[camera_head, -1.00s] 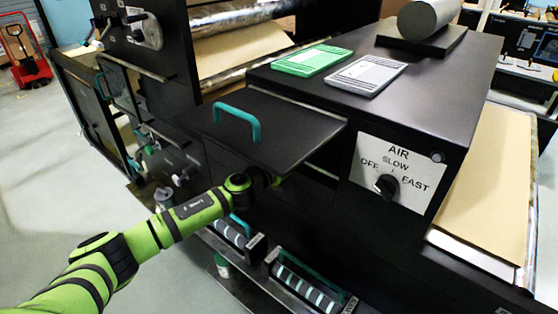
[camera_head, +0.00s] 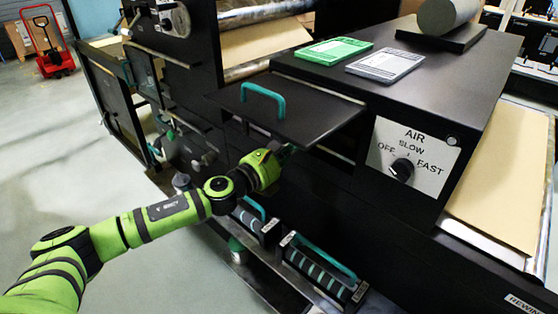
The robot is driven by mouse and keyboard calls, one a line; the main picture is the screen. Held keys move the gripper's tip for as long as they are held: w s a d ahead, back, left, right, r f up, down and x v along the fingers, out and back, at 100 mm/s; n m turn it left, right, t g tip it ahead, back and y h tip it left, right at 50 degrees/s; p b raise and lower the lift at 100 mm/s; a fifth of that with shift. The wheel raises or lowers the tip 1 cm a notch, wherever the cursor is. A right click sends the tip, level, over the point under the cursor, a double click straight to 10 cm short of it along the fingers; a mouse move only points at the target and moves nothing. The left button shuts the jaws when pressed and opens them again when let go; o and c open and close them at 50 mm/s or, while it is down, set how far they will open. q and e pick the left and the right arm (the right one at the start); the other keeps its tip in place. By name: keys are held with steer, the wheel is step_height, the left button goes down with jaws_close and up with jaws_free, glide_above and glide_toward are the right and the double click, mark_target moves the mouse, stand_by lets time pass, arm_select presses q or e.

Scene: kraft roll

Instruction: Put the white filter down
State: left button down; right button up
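No white filter can be made out for certain. Two striped cartridges with teal handles, one nearer (camera_head: 318,272) and one farther (camera_head: 250,223), sit on the low shelf under the machine. A black lid (camera_head: 310,121) with a teal handle (camera_head: 263,100) juts out flat from the black cabinet, above a dark opening. My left gripper (camera_head: 284,154) is at the lid's lower front edge, by the opening. Its fingers are mostly hidden in shadow, so I cannot tell whether they are open or hold anything. My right gripper is out of view.
The cabinet top carries a green card (camera_head: 336,50), a grey-white card (camera_head: 385,64) and a grey cylinder (camera_head: 446,14) on a black block. An AIR dial (camera_head: 402,169) is on the cabinet's front. A red pallet jack (camera_head: 50,50) stands far left. The floor at left is clear.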

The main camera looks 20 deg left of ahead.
arm_select(q)
steer(key=shift+b+v, duration=0.4)
steer(key=shift+v, duration=1.5)
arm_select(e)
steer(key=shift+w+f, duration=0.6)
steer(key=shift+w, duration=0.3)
